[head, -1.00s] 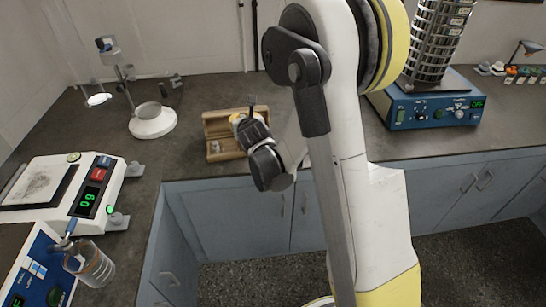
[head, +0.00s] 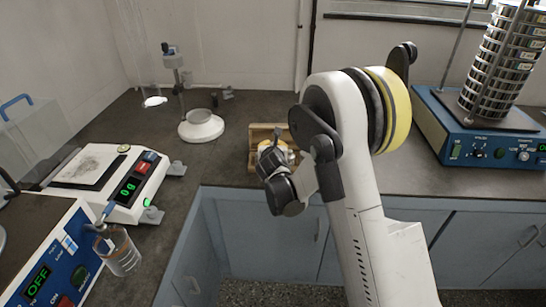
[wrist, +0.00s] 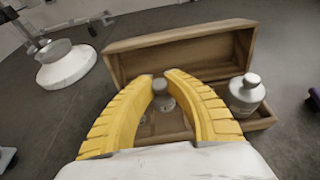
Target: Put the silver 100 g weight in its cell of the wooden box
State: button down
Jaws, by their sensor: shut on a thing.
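The open wooden box (head: 254,160) stands on the bench in the head view. In the wrist view the box (wrist: 128,64) has its raised lid behind and its cells in front. My gripper (wrist: 166,76) is over the cells, its yellow fingers closed on a small silver weight (wrist: 160,86), which shows between the fingertips. The fingers hide much of the weight, and I cannot tell whether it touches the cell floor. A larger silver weight (wrist: 246,95) stands upright at the right end of the box. In the head view my gripper (head: 274,150) partly covers the box.
A white stand with a dish (head: 201,126) is left of the box. A balance (head: 108,180) and a bottle (head: 118,250) are further left. The blue sieve shaker (head: 480,130) is at the right.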

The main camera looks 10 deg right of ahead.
notch_tip(320, 180, down, 4)
jog(key=shift+r+b, duration=0.1)
jog(key=shift+b, duration=0.95)
jog(key=c, duration=1.4)
grip_release()
jog(key=shift+c, duration=0.2)
